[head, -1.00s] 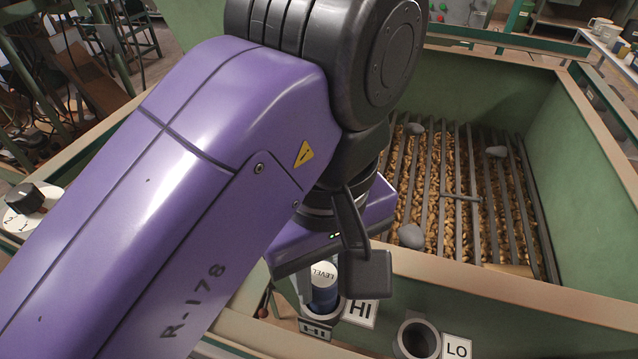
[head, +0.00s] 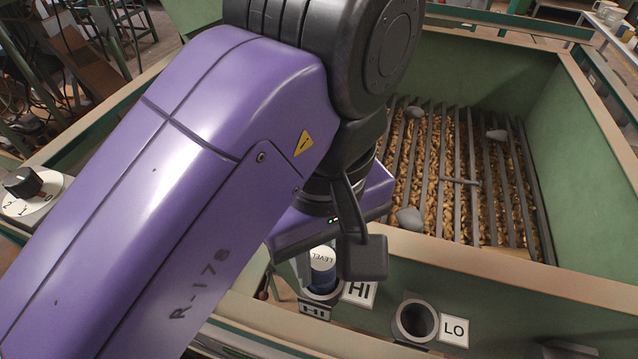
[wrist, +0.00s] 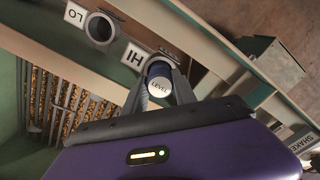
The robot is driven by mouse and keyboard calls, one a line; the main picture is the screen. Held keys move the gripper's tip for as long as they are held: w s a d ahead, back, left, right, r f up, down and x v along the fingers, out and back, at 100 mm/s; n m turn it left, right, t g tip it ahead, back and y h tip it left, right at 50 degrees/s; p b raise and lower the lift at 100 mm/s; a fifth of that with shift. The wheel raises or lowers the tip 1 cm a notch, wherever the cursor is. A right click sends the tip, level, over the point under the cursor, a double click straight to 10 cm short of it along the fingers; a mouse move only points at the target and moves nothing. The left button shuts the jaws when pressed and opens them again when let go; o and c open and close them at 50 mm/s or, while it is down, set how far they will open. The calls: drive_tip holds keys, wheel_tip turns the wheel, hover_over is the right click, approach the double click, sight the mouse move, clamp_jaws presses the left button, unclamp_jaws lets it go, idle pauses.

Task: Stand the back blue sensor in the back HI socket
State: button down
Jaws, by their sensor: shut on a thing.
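The blue sensor (head: 322,279) has a white top marked LEVEL and stands about upright at the back HI socket (head: 319,297). Its lower end is inside the socket's grey ring. How deep it sits is hard to tell. My gripper (head: 325,262) is shut on the sensor's upper part. In the wrist view the sensor (wrist: 160,82) shows between the two fingers of my gripper (wrist: 159,91). One finger hides part of the socket area in the head view.
An empty LO socket (head: 416,321) with a LO sign (head: 454,329) is to the right. An HI sign (head: 359,292) stands beside the HI socket. Behind is a green hopper with a grate (head: 470,190) over nuts, with grey lumps on it. A dial (head: 27,184) is at left.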

drive_tip(key=shift+f, duration=0.2)
drive_tip(key=c, duration=1.3)
unclamp_jaws()
wheel_tip(320, 180, up, 8)
drive_tip(key=p, duration=0.8)
drive_tip(key=shift+r+p, duration=0.2)
drive_tip(key=shift+p, duration=0.15)
drive_tip(key=shift+r+p, duration=0.6)
drive_tip(key=shift+r, duration=0.75)
